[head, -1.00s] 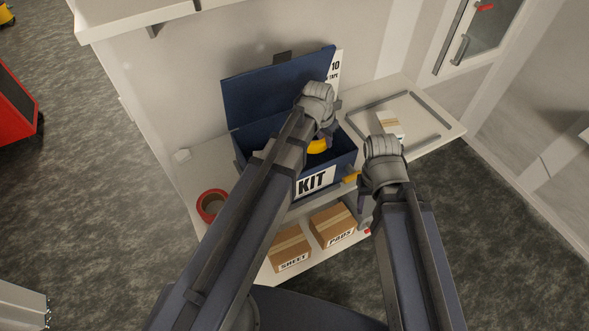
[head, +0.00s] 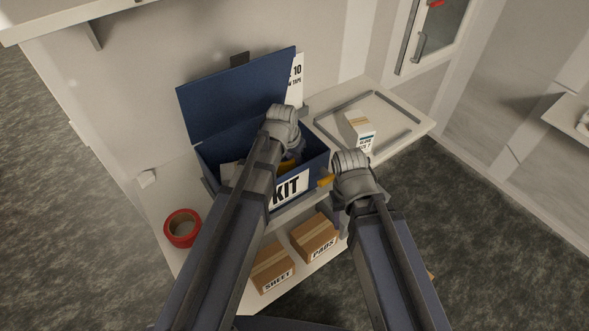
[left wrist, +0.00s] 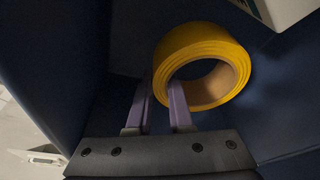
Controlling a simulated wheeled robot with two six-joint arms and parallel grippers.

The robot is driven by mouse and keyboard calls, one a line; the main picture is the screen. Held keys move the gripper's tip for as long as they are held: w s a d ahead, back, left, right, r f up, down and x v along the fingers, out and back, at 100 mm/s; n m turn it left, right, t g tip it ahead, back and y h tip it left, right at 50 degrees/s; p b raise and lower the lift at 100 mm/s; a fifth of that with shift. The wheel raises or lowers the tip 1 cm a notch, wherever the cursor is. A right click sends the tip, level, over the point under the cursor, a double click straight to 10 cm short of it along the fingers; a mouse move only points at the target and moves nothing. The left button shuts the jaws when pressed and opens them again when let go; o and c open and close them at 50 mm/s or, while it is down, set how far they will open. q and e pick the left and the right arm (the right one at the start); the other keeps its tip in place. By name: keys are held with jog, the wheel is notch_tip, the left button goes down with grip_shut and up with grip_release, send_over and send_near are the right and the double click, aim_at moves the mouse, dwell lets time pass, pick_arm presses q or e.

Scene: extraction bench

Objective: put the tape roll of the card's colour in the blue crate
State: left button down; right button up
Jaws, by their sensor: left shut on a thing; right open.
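The blue crate (head: 236,93), with its lid up and a KIT label on its front, stands on the bench. My left gripper (head: 294,150) reaches down into it. In the left wrist view my left gripper (left wrist: 160,95) is shut on the wall of the yellow tape roll (left wrist: 207,48), inside the dark blue walls. In the head view my arm hides most of this roll (head: 289,165). A red tape roll (head: 182,228) lies on the bench left of the crate. My right gripper (head: 342,212) is open in front of the crate's right side, its fingertips mostly hidden. No coloured card is clearly visible.
A white sign (head: 297,70) stands behind the crate. A small labelled box (head: 359,128) stands in the framed area at right. Cardboard boxes marked SHEET (head: 272,270) and PADS (head: 315,238) sit on the lower shelf. A small yellow piece (head: 325,181) shows beside my right gripper.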

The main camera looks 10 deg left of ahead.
pick_arm(q)
jog(key=shift+f+b, duration=1.4)
jog(key=shift+f, duration=0.3)
jog(key=shift+f, duration=0.2)
jog(key=c, duration=0.8)
grip_release()
jog(key=shift+r, duration=0.25)
jog(key=p+v, duration=1.1)
jog(key=v, duration=0.1)
jog(key=shift+p, duration=0.3)
